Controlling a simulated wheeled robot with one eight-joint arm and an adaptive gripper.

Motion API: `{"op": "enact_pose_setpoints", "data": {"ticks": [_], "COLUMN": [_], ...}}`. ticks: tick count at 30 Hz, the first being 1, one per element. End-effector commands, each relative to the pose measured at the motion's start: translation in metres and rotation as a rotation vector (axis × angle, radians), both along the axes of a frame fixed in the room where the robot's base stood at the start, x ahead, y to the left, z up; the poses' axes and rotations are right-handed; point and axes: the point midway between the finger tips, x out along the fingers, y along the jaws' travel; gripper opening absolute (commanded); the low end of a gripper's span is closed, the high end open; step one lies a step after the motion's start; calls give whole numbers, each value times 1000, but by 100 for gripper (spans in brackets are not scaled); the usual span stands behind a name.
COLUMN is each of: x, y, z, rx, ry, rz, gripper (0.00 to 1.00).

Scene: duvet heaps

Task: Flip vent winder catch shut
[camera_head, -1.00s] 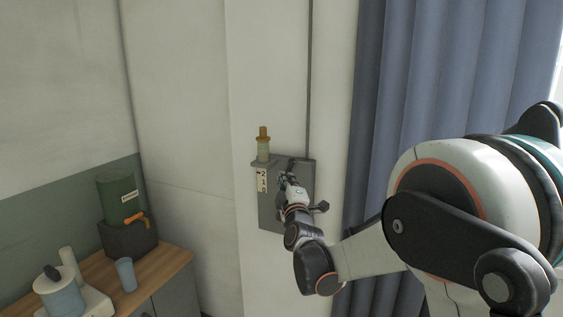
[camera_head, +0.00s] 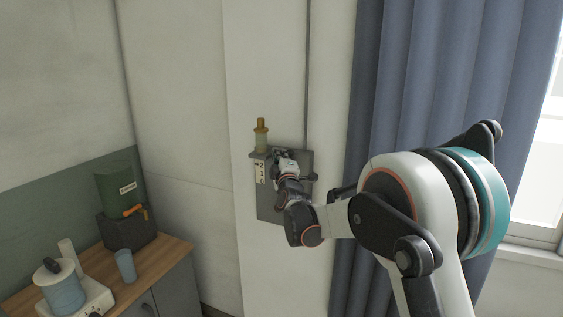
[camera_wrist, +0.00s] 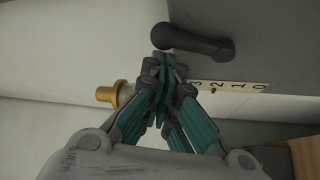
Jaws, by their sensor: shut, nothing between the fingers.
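The vent winder is a grey plate (camera_head: 271,208) on the white wall, with a vertical rod above it. A pale number strip (camera_head: 261,172) runs down its left side. In the wrist view the plate (camera_wrist: 275,45) fills the upper right, and a dark lever (camera_wrist: 195,43), seemingly the catch, lies across its edge. My gripper (camera_wrist: 160,62) is shut and empty, its tips just below the lever's rounded free end; contact cannot be told. In the head view my gripper (camera_head: 279,156) is in front of the plate's upper part and hides the lever.
A brass-topped bottle (camera_head: 261,138) stands at the plate's upper left, close to my fingers. A blue curtain (camera_head: 400,90) hangs to the right, by a window. A wooden-topped cabinet at lower left holds a green dispenser (camera_head: 115,187), a blue cup (camera_head: 125,266) and a blue pot (camera_head: 62,292).

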Motion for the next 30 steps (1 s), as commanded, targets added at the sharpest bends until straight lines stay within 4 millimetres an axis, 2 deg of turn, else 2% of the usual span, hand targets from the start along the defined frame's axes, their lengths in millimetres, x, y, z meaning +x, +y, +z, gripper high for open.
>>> {"op": "enact_pose_setpoints", "data": {"ticks": [5,30], "x": [6,5], "y": [1,1], "z": [1,0], "rx": [0,81], "ry": [0,-30], "rz": [0,0], "gripper": [0,0]}}
